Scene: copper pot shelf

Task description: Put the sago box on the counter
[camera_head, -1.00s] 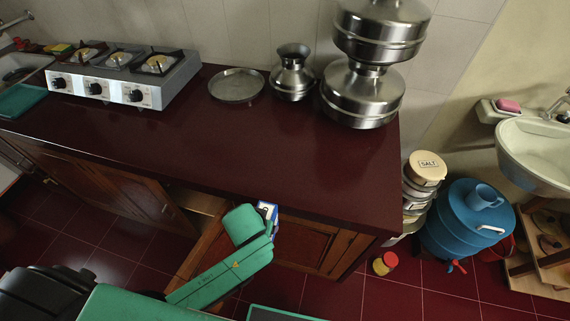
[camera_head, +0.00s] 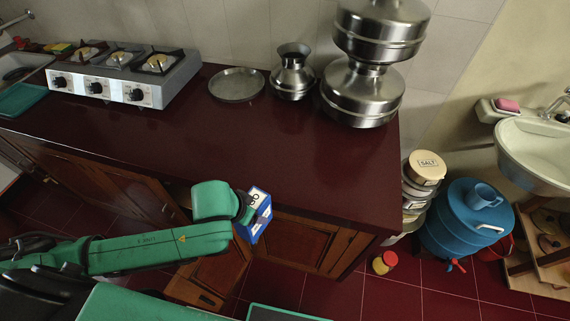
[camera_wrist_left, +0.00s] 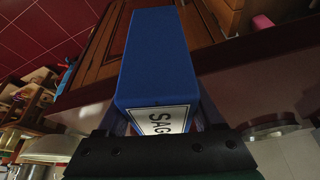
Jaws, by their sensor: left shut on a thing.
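The sago box (camera_head: 254,228) is blue with a white label and is held in my left gripper (camera_head: 246,208) in front of the counter's front edge. In the left wrist view the box (camera_wrist_left: 158,62) fills the middle, with "SAG" readable on its end label. My left gripper is shut on it, its fingers mostly hidden by the box. The dark red counter (camera_head: 240,140) has a wide bare top behind and above the box. The box appears apart from the counter, near its edge. My right gripper is not in view.
A steel plate (camera_head: 236,85), a small steel pot (camera_head: 292,75) and stacked steel pots (camera_head: 362,95) stand along the counter's back. A gas stove (camera_head: 128,78) is at left. An open cabinet door (camera_head: 212,270) hangs below the counter. The counter's front middle is clear.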

